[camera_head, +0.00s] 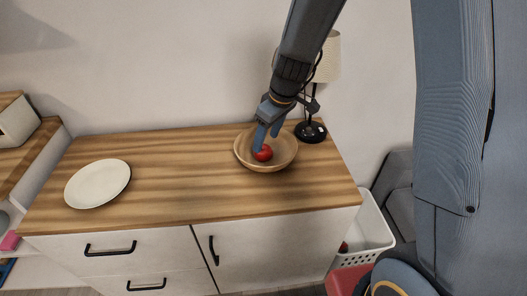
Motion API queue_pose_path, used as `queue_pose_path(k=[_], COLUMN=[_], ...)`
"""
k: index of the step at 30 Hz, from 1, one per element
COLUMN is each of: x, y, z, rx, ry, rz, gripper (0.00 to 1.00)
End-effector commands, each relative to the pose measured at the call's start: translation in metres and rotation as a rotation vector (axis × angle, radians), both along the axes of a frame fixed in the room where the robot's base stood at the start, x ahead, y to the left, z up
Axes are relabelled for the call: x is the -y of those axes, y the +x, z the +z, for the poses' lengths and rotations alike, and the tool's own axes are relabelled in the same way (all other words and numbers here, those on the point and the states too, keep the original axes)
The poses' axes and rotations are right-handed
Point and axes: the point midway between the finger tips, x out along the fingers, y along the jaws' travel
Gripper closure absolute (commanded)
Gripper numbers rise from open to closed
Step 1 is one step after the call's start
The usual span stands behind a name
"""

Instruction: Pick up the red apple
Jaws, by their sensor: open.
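The red apple (263,154) lies in a round wooden bowl (283,163) on the wooden counter. My gripper (266,137) reaches down from above into the bowl, with its blue fingers close over the apple. The fingers hide the apple's upper part. The jaws are open, and I cannot tell whether a finger touches the apple.
A white plate (97,184) lies at the left of the counter (190,172). A lamp (327,60) stands just behind and right of the bowl. A white basket (362,232) is beside the cabinet at the right. The counter's middle is clear.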

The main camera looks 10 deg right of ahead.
Motion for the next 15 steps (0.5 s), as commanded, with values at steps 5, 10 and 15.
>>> queue_pose_path(k=[5,10,15], x=[-0.001,-0.002,-0.006], y=[0.002,0.005,0.01], z=[-0.013,-0.033,-0.05], rx=[-0.003,-0.005,-0.002], ry=[0.0,-0.001,0.0], rz=[0.0,-0.002,-0.001], gripper=[0.43,0.43,0.43])
